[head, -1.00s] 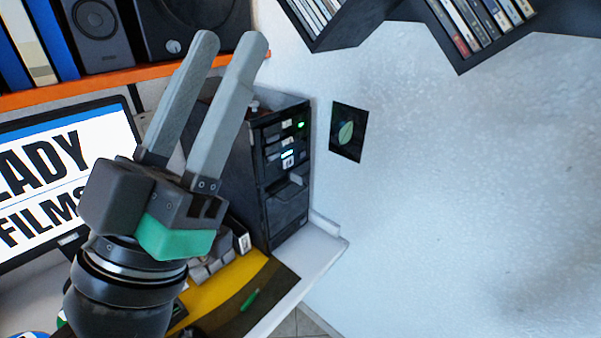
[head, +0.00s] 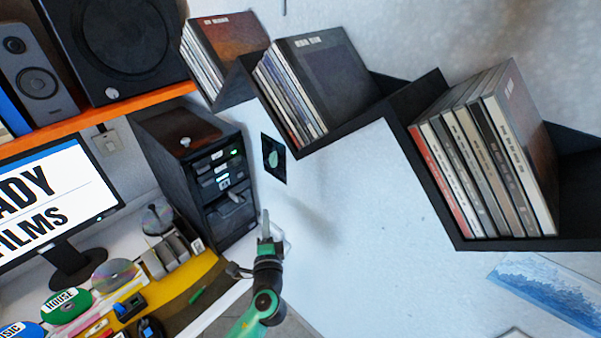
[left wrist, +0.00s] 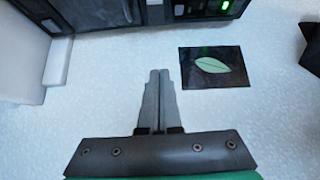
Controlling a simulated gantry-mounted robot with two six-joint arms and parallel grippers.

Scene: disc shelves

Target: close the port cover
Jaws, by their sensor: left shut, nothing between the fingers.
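The black computer tower (head: 192,165) stands on the desk, with small green lights on its front. A small flap (head: 237,196) juts out from the middle of that front; I take it for the port cover, standing open, though it is too small to be sure. My left gripper (head: 264,214) is right of the tower's lower front and below the leaf picture, apart from the flap. In the left wrist view its grey fingers (left wrist: 159,74) are together and empty, before the white wall. The tower's front (left wrist: 110,14) shows only partly there, at the top. My right gripper is not in view.
The leaf picture (head: 273,158) hangs on the wall right of the tower. Black zigzag shelves (head: 490,243) with discs stick out at the upper right. A monitor (head: 55,200), disc holder (head: 172,256) and loose discs crowd the desk.

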